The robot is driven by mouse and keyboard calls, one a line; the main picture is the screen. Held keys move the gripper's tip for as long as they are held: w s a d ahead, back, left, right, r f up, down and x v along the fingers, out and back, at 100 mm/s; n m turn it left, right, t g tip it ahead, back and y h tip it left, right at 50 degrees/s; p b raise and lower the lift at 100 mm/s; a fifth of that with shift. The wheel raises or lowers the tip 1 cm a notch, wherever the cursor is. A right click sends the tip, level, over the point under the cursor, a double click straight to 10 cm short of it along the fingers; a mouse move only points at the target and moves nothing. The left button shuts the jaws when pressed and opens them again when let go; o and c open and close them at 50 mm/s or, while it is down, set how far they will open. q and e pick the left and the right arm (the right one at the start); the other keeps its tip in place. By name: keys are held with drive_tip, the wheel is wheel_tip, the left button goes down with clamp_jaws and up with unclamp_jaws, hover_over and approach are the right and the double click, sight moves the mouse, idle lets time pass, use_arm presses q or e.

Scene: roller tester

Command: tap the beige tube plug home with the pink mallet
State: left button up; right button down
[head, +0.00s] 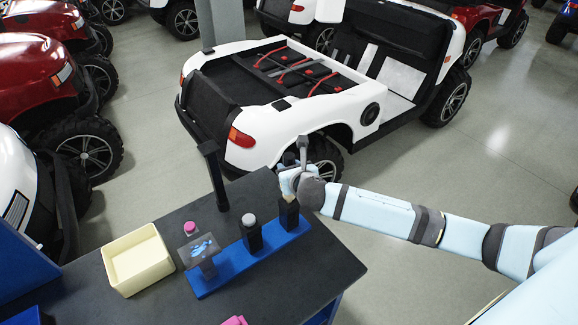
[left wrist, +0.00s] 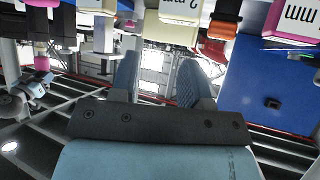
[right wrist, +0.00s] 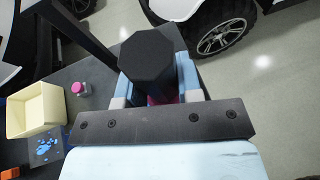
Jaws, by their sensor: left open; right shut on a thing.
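My right gripper (head: 290,178) is shut on a piece with a dark octagonal end (right wrist: 150,58). Pink shows below that end between the fingers, so it looks like the pink mallet; its rest is hidden. The gripper is close behind the right-hand black post on the blue rail (head: 232,272). A beige piece (head: 292,208), which looks like the tube plug, shows at the top of that post. How deep it sits cannot be told. My left gripper (left wrist: 160,78) is open and empty in the left wrist view, and outside the head view.
A beige bin (head: 137,262) and a small pink-capped item (head: 190,228) stand left of the rail. A grey-topped piece (head: 249,220) sits on the middle post. A tall black post (head: 214,175) rises at the back edge.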

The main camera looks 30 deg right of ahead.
wheel_tip(320, 180, down, 3)
drive_tip(key=shift+b, duration=0.4)
use_arm(q)
drive_tip(key=shift+s+f, duration=0.25)
drive_tip(key=shift+f, duration=0.4)
drive_tip(key=shift+w, duration=0.1)
use_arm(e)
wheel_tip(320, 180, up, 2)
drive_tip(key=shift+r+p, duration=0.15)
drive_tip(key=shift+p, duration=1.05)
drive_tip(key=shift+r, duration=0.6)
use_arm(q)
drive_tip(key=shift+w+r, duration=0.15)
drive_tip(key=shift+r, duration=0.4)
drive_tip(key=shift+w+r, duration=0.15)
drive_tip(key=shift+r, duration=0.4)
drive_tip(key=shift+s+f, duration=0.1)
drive_tip(key=shift+s, duration=0.05)
